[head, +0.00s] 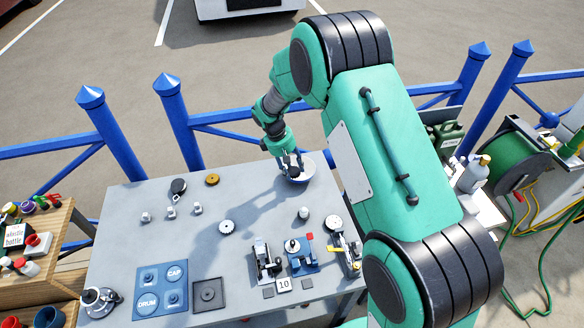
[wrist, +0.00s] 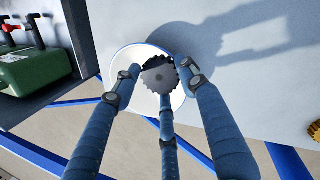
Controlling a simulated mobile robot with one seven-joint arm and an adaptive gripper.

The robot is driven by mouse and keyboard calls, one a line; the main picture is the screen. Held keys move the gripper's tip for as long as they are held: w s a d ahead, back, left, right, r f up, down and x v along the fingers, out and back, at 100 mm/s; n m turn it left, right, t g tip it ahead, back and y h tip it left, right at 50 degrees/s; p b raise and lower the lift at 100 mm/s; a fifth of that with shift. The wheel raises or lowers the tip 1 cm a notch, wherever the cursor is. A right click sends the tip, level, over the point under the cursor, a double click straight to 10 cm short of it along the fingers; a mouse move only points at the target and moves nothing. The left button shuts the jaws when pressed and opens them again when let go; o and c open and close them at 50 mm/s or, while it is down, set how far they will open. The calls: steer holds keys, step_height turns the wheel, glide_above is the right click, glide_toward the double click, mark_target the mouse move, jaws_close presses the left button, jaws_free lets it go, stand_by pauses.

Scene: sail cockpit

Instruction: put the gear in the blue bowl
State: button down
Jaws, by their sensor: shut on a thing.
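My gripper (head: 291,166) is at the far edge of the grey table, with its fingers over the blue bowl (head: 315,172). In the wrist view the three fingers of my gripper (wrist: 164,82) close around a dark grey toothed gear (wrist: 160,78). The gear lies within the outline of the bowl (wrist: 146,104), which is white inside with a blue rim. I cannot tell whether the gear touches the bowl. In the head view the fingers mostly hide the gear.
A gold gear (head: 212,180) and a pale gear (head: 227,227) lie on the table (head: 130,225), left of the bowl. Several small metal parts, clamps and a blue labelled tray (head: 161,290) stand nearer. Blue railing (head: 235,115) runs behind the table. A green canister (wrist: 35,65) shows in the wrist view.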

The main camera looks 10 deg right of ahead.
steer(key=c, duration=1)
jaws_free()
steer(key=shift+r, duration=0.2)
steer(key=shift+r, duration=0.6)
steer(key=p+v, duration=0.1)
steer(key=v, duration=1)
steer(key=shift+r+p, duration=0.3)
steer(key=shift+p, duration=0.05)
steer(key=shift+a+r, duration=0.15)
